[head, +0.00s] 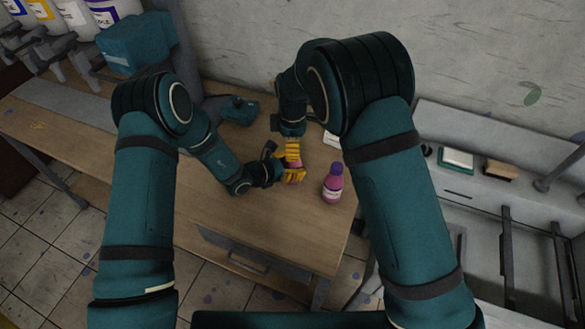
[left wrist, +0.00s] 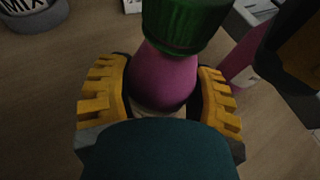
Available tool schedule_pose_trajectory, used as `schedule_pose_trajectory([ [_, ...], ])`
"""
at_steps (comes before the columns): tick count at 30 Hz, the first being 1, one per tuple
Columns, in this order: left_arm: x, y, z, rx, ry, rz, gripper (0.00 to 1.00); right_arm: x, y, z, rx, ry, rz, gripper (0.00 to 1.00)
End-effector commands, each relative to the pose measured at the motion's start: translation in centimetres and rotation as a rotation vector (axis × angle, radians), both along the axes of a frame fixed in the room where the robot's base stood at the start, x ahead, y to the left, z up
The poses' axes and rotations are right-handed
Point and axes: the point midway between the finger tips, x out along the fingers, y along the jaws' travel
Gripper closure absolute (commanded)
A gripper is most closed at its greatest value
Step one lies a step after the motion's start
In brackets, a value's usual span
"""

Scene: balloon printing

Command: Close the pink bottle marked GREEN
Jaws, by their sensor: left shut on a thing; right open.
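In the left wrist view a pink bottle (left wrist: 163,78) stands between the yellow fingers of my left gripper (left wrist: 160,103), which is shut on its body. A green ribbed cap (left wrist: 186,22) sits at the bottle's neck; I cannot tell how tightly. In the head view my left gripper (head: 283,172) holds this bottle low at the table, mostly hidden by yellow fingers. My right gripper (head: 293,154) is open and comes down from above, close to the bottle's top. The bottle's label is not readable.
A second pink bottle (head: 333,186) stands on the wooden table (head: 215,235) just right of the grippers. A teal device (head: 239,110) is at the back. A grey container marked MIX (left wrist: 38,14) shows in the left wrist view. The table's front left is clear.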

Motion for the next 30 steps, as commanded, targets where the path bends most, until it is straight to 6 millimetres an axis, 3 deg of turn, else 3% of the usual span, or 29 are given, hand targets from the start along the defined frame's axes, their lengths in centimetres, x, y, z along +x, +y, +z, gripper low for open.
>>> schedule_pose_trajectory([
  [13, 0.02, 0.00, 0.03, 0.000, 0.000, 0.000, 1.00, 0.01, -0.01, -0.87, 0.000, -0.001, 0.000, 0.38],
  [18, 0.01, 0.00, 0.03, 0.000, 0.000, 0.000, 1.00, 0.01, 0.00, -0.85, 0.000, -0.001, 0.000, 0.98],
  [30, 0.01, -0.01, 0.03, 0.000, 0.000, 0.000, 1.00, 0.01, 0.01, -0.84, 0.000, -0.001, -0.043, 1.00],
])
